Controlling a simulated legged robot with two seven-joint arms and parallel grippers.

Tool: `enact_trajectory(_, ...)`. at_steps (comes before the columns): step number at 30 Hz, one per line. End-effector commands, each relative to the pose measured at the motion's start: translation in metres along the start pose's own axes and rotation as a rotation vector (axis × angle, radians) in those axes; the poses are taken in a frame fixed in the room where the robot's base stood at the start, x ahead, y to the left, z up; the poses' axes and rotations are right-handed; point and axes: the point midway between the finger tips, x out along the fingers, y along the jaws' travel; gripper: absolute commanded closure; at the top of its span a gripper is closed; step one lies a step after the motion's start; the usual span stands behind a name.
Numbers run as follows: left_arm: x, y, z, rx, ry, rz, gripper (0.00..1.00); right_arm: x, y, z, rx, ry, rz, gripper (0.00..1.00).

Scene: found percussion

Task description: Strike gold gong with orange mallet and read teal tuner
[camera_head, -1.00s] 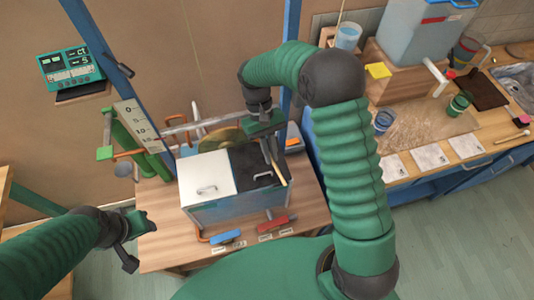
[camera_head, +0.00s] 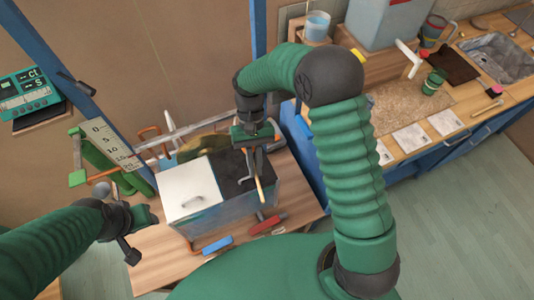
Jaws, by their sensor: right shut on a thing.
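The gold gong (camera_head: 205,143) hangs upright behind a lidded box, partly hidden by the box and my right arm. The teal tuner (camera_head: 28,92) sits on a small wall shelf at far left; it shows "ct" and "s", but its digits are too small to read. My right gripper (camera_head: 255,160) is shut on a stick with a light orange-tan handle (camera_head: 260,190), apparently the mallet, above the box's dark lid half. Its head is hidden or unclear. My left gripper (camera_head: 138,236) is empty, its fingers apart, at the table's left front, away from gong and tuner.
The box (camera_head: 188,188) has a white and a black lid half. A numbered scale (camera_head: 110,143) and blue posts stand left. A cluttered workbench (camera_head: 460,122) lies right.

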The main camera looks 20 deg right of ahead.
Motion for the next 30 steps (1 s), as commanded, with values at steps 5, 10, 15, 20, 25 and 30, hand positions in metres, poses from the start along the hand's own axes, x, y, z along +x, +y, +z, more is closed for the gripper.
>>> enact_trajectory(5, 0.02, 0.0, 0.005, 0.0, 0.0, 0.0, 0.56, 0.025, -0.044, 0.009, 0.094, -0.049, -0.15, 1.0)
enact_trajectory(10, 0.045, 0.0, 0.011, 0.0, 0.0, 0.0, 0.56, 0.041, -0.099, 0.017, 0.266, -0.093, -0.437, 1.0)
enact_trajectory(15, 0.068, 0.0, 0.016, 0.0, 0.0, 0.0, 0.56, 0.046, -0.134, 0.01, 0.45, -0.085, -0.775, 1.0)
enact_trajectory(20, 0.082, 0.0, 0.019, 0.0, 0.0, 0.0, 0.56, 0.052, -0.142, -0.002, 0.558, -0.043, -1.017, 1.0)
enact_trajectory(25, 0.088, 0.0, 0.021, 0.0, 0.0, 0.0, 0.56, 0.057, -0.142, -0.009, 0.601, -0.009, -1.144, 1.0)
enact_trajectory(30, 0.088, 0.0, 0.021, 0.0, 0.0, 0.0, 0.56, 0.056, -0.142, -0.01, 0.607, 0.003, -1.171, 1.0)
